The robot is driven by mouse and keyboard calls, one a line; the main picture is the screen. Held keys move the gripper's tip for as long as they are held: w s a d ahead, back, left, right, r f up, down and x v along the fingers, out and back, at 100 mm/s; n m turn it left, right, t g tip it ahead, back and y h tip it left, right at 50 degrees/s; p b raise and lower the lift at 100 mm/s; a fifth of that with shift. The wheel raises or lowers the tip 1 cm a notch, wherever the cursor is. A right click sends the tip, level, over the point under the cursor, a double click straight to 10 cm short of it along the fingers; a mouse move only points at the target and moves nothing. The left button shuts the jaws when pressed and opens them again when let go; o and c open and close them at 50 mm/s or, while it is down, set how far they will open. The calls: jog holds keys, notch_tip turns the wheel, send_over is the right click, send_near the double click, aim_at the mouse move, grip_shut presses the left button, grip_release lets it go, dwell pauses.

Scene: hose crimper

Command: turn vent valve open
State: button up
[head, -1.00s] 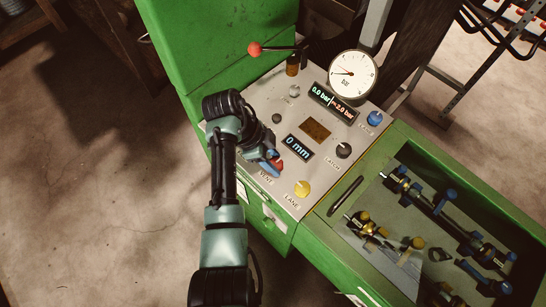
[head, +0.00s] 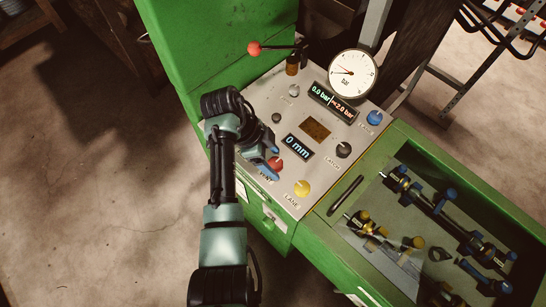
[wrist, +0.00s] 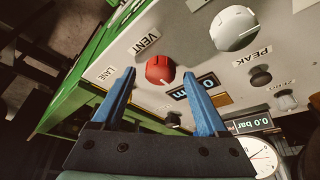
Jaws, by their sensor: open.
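The vent valve is a red knob (head: 276,163) beside the VENT label on the sloped grey panel (head: 262,120). My gripper (head: 270,160) is open at the knob, with one blue finger on each side of it in the head view. In the wrist view, the red knob (wrist: 159,69) shows between the two blue fingertips of my gripper (wrist: 159,75), with visible gaps on both sides. The fingers hold nothing. The pressure display (head: 333,102) reads 0.0 bar, and the dial gauge (head: 352,74) stands above it.
A yellow LANE knob (head: 302,188), a black knob (head: 343,150) and a blue knob (head: 374,118) stand on the same panel. A red-balled lever (head: 255,48) rises at the back. A green-edged tray (head: 322,232) with fittings lies to the right.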

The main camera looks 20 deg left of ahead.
jog(key=p+v, duration=0.2)
jog(key=v, duration=1)
jog(key=shift+a+r, duration=0.15)
jog(key=shift+r, duration=0.1)
